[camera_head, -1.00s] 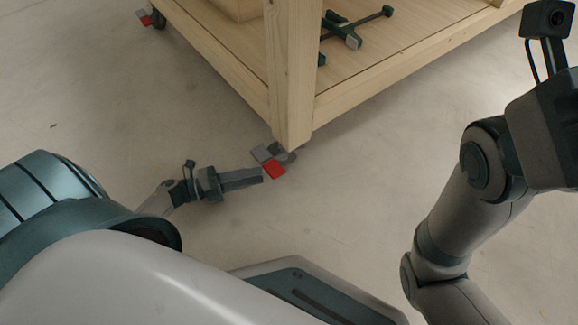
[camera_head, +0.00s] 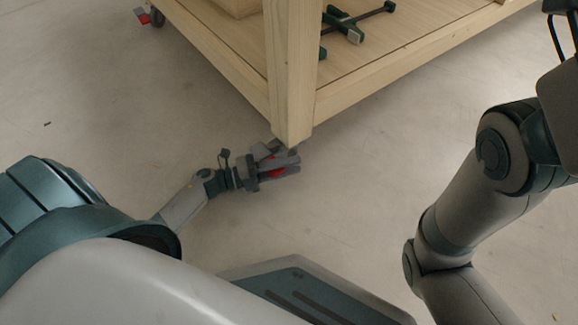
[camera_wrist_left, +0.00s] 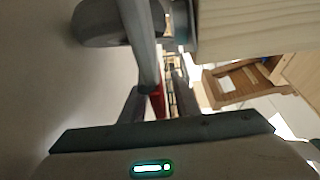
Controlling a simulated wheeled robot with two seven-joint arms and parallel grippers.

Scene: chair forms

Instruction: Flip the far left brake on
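A wooden cart stands on casters with red brake pedals. The far left caster (camera_head: 157,17) is at the top left of the head view, with its small red brake pedal (camera_head: 143,18) sticking out to the left. My left gripper (camera_head: 293,165) is low at the near corner caster, well away from the far left one. Its fingers are apart around the near red pedal (camera_head: 278,172), partly hiding it. In the left wrist view this red pedal (camera_wrist_left: 157,102) shows between the spread fingers, near the grey caster wheel (camera_wrist_left: 110,22). I cannot tell whether they touch. My right gripper is outside the views.
The cart's near corner post (camera_head: 290,80) rises right above the left gripper. A dark green tool (camera_head: 345,24) lies on the lower shelf (camera_head: 380,45). The floor (camera_head: 120,110) left of the cart is clear. My right arm is on the right side.

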